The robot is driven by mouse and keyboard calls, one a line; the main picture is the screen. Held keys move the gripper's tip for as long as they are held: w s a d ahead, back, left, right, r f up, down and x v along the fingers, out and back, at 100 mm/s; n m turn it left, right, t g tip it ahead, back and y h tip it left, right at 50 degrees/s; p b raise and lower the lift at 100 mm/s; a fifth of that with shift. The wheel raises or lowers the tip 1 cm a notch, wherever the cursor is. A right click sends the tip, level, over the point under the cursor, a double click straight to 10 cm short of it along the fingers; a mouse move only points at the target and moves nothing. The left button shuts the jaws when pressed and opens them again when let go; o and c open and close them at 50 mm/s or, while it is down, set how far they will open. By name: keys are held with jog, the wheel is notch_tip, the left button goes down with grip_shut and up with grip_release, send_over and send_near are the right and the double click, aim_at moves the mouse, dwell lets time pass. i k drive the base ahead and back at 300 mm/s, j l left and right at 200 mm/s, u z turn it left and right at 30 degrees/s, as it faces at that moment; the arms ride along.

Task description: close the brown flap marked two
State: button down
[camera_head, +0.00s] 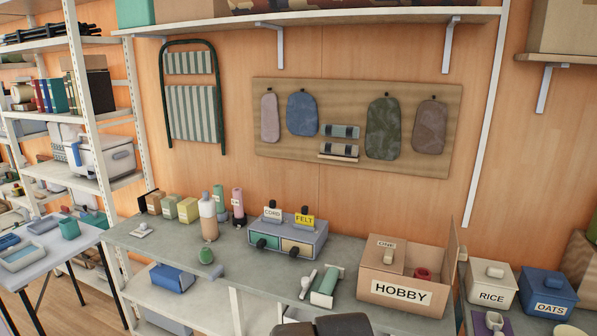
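A brown cardboard crate labelled HOBBY (372,290) stands on the grey workbench at the right. Its left flap, marked ONE (387,254), lies flat over the left part of the opening and has a small tan block-like handle on it. A second brown flap (452,254) stands upright at the crate's right side. No mark shows on its visible face, so I cannot read whether it says two. The right part of the opening is uncovered, and a red round object (422,273) shows inside.
RICE (491,297) and OATS (547,308) boxes stand close to the crate's right. CORD and FELT drawers (288,240) stand further left. A dark rounded shape fills the bottom edge. Some bench left of the crate is bare.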

aim_at(456, 252)
jog(key=z, duration=0.85)
jog(key=i+l+z, duration=0.25)
jog(key=i, duration=0.2)
jog(key=i+z, duration=0.25)
jog(key=i, duration=0.2)
